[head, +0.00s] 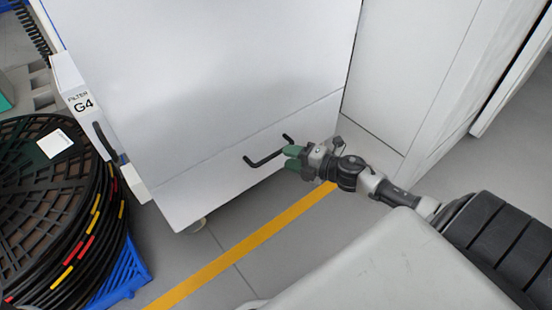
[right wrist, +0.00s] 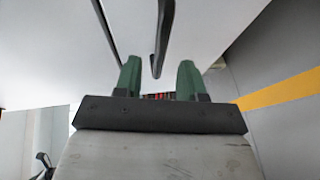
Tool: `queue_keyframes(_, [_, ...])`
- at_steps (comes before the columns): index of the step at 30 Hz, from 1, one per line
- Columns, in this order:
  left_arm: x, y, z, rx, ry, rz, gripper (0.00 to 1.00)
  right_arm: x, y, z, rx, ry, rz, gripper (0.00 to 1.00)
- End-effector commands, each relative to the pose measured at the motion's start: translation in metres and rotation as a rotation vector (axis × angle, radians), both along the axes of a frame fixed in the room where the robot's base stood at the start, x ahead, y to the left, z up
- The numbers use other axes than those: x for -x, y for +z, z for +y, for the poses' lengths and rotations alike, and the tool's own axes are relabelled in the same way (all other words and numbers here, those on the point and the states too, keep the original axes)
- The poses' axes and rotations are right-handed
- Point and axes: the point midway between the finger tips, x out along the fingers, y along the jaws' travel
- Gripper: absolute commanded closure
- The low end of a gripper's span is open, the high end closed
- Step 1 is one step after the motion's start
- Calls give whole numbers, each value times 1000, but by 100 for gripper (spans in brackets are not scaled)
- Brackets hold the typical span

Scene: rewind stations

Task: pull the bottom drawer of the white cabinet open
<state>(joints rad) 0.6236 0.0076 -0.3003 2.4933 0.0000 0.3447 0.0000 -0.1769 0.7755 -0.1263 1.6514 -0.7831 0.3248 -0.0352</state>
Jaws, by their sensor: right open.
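The white cabinet (head: 210,70) fills the upper middle of the head view. Its bottom drawer (head: 215,185) is the lowest front panel, below a thin seam, and looks flush with the front. The drawer's black bar handle (head: 262,160) sticks out from it; it also shows in the right wrist view (right wrist: 163,35). My right gripper (head: 291,158) has green fingers and is at the right end of the handle. In the right wrist view the gripper (right wrist: 158,75) is open, with the handle's bar showing between the two fingers. Whether they touch it I cannot tell. My left gripper is out of view.
A black cable reel (head: 40,200) stands at the left on a blue base (head: 125,275). A box labelled FILTER G4 (head: 80,97) is at the cabinet's left side. Another white cabinet (head: 415,70) stands at the right. Grey floor with a yellow line (head: 240,248) lies before the drawer.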

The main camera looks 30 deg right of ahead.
Motion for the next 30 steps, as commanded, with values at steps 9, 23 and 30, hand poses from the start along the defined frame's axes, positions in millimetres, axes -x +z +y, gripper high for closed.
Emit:
queue_keyframes(9, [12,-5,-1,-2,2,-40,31,-38,-10,19,-1,-1,0,60])
queue_keyframes(23, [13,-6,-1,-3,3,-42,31,-44,-10,22,0,-2,3,68])
queue_keyframes(30, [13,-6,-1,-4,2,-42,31,-44,-10,22,0,-2,3,100])
